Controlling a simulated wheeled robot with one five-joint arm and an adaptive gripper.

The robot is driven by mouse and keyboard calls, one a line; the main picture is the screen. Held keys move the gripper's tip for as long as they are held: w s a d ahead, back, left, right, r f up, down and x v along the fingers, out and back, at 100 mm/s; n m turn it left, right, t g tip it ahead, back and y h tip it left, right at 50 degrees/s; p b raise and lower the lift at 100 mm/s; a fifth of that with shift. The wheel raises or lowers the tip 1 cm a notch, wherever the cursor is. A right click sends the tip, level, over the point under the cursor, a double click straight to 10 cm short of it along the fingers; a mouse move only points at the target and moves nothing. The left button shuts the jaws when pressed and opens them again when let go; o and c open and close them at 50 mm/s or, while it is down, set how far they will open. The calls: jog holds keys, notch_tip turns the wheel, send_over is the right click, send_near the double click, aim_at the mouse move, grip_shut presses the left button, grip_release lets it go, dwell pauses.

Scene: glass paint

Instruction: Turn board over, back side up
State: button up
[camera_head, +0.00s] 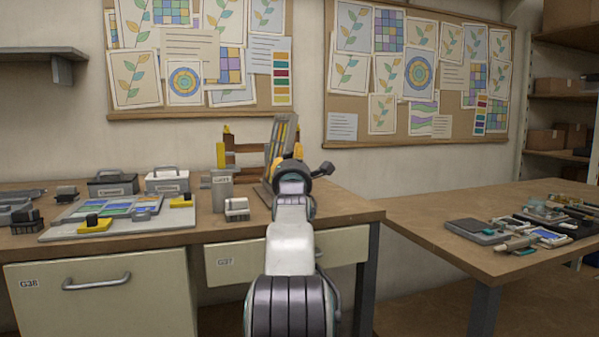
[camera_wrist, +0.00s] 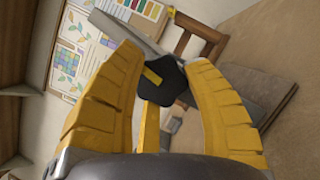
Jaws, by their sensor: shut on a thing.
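The board (camera_head: 281,143) stands tilted nearly upright on the bench, with coloured strips on its face, by a brown wooden frame (camera_head: 245,152). My gripper (camera_head: 289,157) is at the board's lower right and hides part of it. In the wrist view my gripper's yellow fingers (camera_wrist: 165,60) are closed around a black star-shaped knob (camera_wrist: 172,82), which sits on a yellow bar (camera_wrist: 150,115). A grey slab, seemingly the board (camera_wrist: 125,32), runs behind the knob. The wooden frame (camera_wrist: 193,42) shows beyond it.
A grey panel (camera_head: 60,233) with coloured plates and yellow-black clamps lies on the bench at left. Two caddies (camera_head: 112,182) stand behind it. A small white-grey block (camera_head: 236,208) is left of my arm. A side table (camera_head: 430,215) at right holds loose tools.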

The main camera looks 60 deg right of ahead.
jog(key=shift+w+f, duration=0.3)
jog(key=shift+f, duration=0.25)
jog(key=o, duration=1.1)
jog(key=shift+w, duration=0.1)
jog(key=shift+c, duration=0.2)
jog(key=shift+o, duration=0.9)
jog(key=shift+r, duration=0.2)
jog(key=shift+s+a, duration=0.2)
jog(key=shift+s, duration=0.05)
jog(key=v, duration=1.1)
jog(key=shift+s+a, duration=0.15)
jog(key=shift+a, duration=0.15)
